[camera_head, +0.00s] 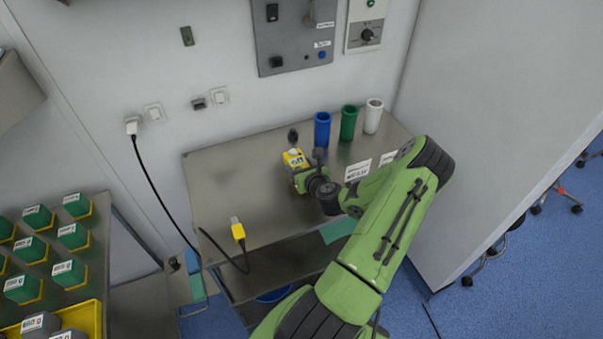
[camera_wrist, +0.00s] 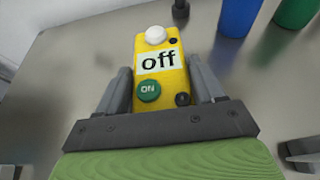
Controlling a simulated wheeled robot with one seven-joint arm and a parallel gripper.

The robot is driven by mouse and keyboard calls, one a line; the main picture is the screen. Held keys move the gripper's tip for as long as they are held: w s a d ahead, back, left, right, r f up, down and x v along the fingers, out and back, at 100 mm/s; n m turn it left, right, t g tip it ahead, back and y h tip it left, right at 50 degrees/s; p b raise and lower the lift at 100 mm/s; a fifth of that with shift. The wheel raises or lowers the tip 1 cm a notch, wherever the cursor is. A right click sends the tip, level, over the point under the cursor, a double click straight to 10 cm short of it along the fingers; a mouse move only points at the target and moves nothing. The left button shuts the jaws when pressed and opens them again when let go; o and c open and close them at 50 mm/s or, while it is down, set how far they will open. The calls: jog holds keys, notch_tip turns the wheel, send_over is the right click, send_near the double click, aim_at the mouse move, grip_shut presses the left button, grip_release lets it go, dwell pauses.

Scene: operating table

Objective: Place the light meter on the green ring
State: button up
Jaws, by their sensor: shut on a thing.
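The yellow light meter (camera_head: 294,158) is over the steel table, near the middle of the head view. In the wrist view, the light meter (camera_wrist: 160,88) has a white dome, a display reading "off" and a green ON button. My gripper (camera_head: 304,178) is shut on it. In the wrist view, one finger of my gripper (camera_wrist: 158,75) lies along each side of the meter. I cannot tell whether the meter touches the table. I see no green ring in either view; my arm hides part of the table.
Blue (camera_head: 322,129), green (camera_head: 348,123) and white (camera_head: 373,116) cups stand along the table's back right. A small dark object (camera_head: 292,136) stands just behind the meter. A yellow plug with a black cable (camera_head: 238,231) lies at the front left. The table's left part (camera_head: 222,187) is clear.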

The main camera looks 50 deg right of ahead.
jog(key=shift+f, duration=0.8)
jog(key=shift+r, duration=0.1)
jog(key=o, duration=0.7)
jog(key=shift+f, duration=0.2)
jog(key=o, duration=0.5)
jog(key=shift+r, duration=0.1)
